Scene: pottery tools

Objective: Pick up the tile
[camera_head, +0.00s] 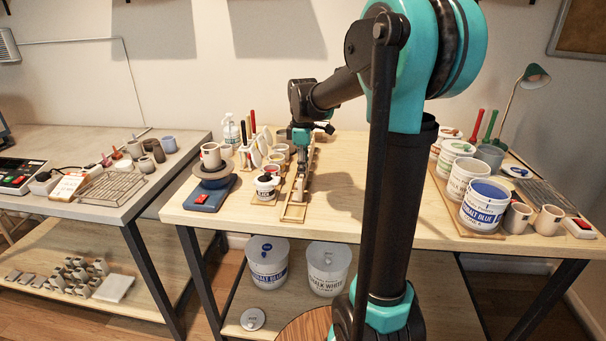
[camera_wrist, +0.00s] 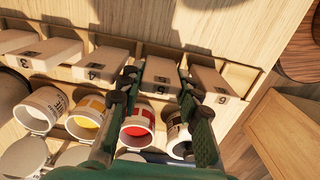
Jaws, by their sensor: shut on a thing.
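My gripper (camera_wrist: 158,85) is shut on a pale tile (camera_wrist: 160,72) in the wrist view, with one finger on each side of it. The tile has a small dark number label on its near end, apparently a 5. It is at a long wooden rack (camera_wrist: 105,37) with dividers; I cannot tell if it is clear of its slot. Other tiles stand in the rack, one marked 4 (camera_wrist: 103,64) to the left and one marked 6 (camera_wrist: 212,84) to the right. In the head view my gripper (camera_head: 302,153) is over the rack (camera_head: 293,212), and the held tile is hard to make out.
Jars of color, including a yellow one (camera_wrist: 88,110) and a red one (camera_wrist: 138,125), stand close beside the rack. A cup (camera_head: 211,155) sits on a blue scale (camera_head: 209,195) to the left.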

